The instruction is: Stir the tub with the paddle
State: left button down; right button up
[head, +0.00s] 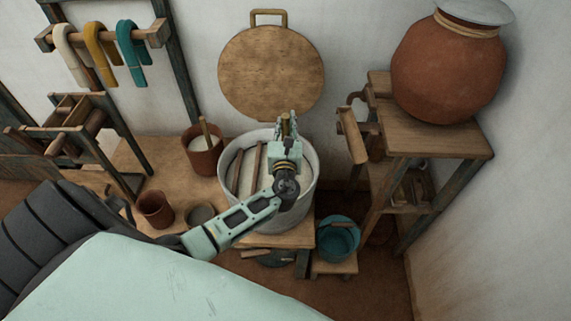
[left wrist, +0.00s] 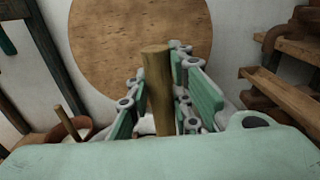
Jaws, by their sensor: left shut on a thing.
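The tub (head: 308,197) is a wide pale grey vessel with whitish contents, standing on a low wooden bench. Two brown slats lie across its left part. My left gripper (head: 287,124) is over the tub and is shut on the upright wooden handle of the paddle. In the left wrist view the paddle (left wrist: 157,85) stands between the two green finger pads of my left gripper (left wrist: 160,100). The paddle's lower end is hidden behind my gripper and arm, so I cannot tell how deep it reaches. My right gripper is not in view.
A brown pot (head: 203,155) with a stick stands left of the tub, with a smaller brown cup (head: 155,210) nearer. A round wooden lid (head: 271,75) leans on the wall behind. At right are a shelf (head: 440,140) with a large clay jar (head: 445,70) and a teal bucket (head: 338,240).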

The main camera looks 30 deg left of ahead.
pick_arm(q)
notch_tip(320, 180, up, 11)
jog(key=p, duration=0.9)
jog(key=shift+r+p, duration=0.55)
jog(key=shift+r, duration=0.6)
jog(key=shift+f, duration=0.1)
